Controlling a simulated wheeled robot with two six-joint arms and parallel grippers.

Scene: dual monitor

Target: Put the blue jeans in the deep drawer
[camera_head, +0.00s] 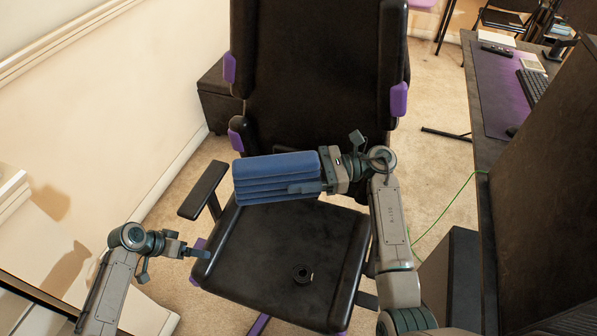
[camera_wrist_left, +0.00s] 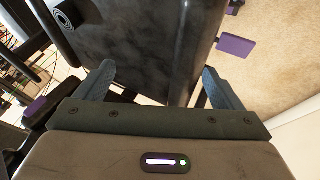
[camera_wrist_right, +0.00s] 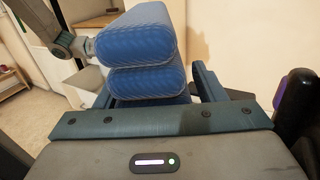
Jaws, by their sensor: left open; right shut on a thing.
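The folded blue jeans (camera_head: 275,177) are held above the seat of a black chair. My right gripper (camera_head: 312,186) is shut on their right end. In the right wrist view the jeans (camera_wrist_right: 137,45) show as stacked blue folds between the fingers. My left gripper (camera_head: 197,252) is at the left edge of the chair seat, apart from the jeans. In the left wrist view its fingers (camera_wrist_left: 155,88) are spread and empty, with the chair seat beyond them. I cannot make out the deep drawer for certain in any view.
The black chair (camera_head: 290,255) with purple trim fills the middle. A dark desk (camera_head: 485,200) with a keyboard (camera_head: 532,86) runs along the right. A white wall is at left.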

